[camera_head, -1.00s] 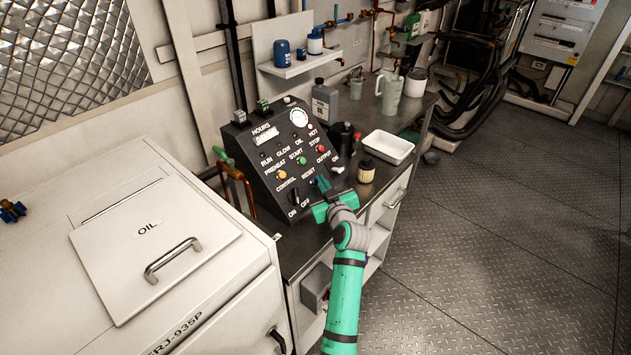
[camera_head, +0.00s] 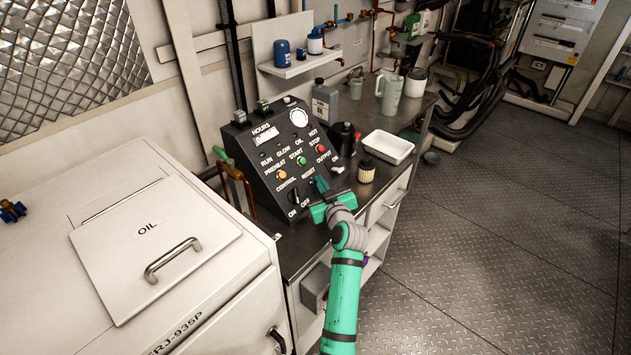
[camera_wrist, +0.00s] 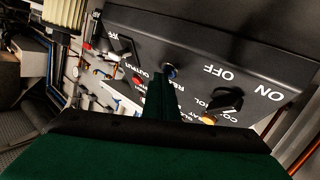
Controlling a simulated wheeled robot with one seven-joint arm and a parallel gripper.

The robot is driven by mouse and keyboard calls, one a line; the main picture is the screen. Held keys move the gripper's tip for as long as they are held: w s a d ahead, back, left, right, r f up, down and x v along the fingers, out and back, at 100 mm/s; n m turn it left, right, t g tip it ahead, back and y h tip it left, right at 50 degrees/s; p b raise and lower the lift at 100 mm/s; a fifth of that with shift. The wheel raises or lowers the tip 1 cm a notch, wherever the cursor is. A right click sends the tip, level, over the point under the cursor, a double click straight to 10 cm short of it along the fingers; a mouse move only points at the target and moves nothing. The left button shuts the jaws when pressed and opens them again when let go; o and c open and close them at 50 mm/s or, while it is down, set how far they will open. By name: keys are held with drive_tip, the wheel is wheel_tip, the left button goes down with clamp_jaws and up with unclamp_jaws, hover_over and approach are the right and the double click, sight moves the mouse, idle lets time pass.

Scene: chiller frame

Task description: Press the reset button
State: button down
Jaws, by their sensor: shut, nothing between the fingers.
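The black sloped control panel (camera_head: 290,160) stands on the bench, with its RESET label in the lower right area. In the head view the gripper hides the button.
The black control knob (camera_wrist: 226,99) is beside the fingers, and a red button (camera_head: 320,148) is higher on the panel. A yellowish filter (camera_head: 366,172) and a white tray (camera_head: 388,147) stand right of the panel. The floor to the right is clear.

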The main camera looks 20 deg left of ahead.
drive_tip(key=shift+s+d+r, duration=0.25)
drive_tip(key=shift+d+r, duration=0.35)
drive_tip(key=shift+r, duration=0.1)
drive_tip(key=shift+s+d+r, duration=0.3)
drive_tip(key=shift+d+r, duration=0.55)
drive_tip(key=shift+s+d+r, duration=0.3)
drive_tip(key=shift+d+r, duration=0.5)
drive_tip(key=shift+r, duration=0.05)
drive_tip(key=shift+a, duration=0.1)
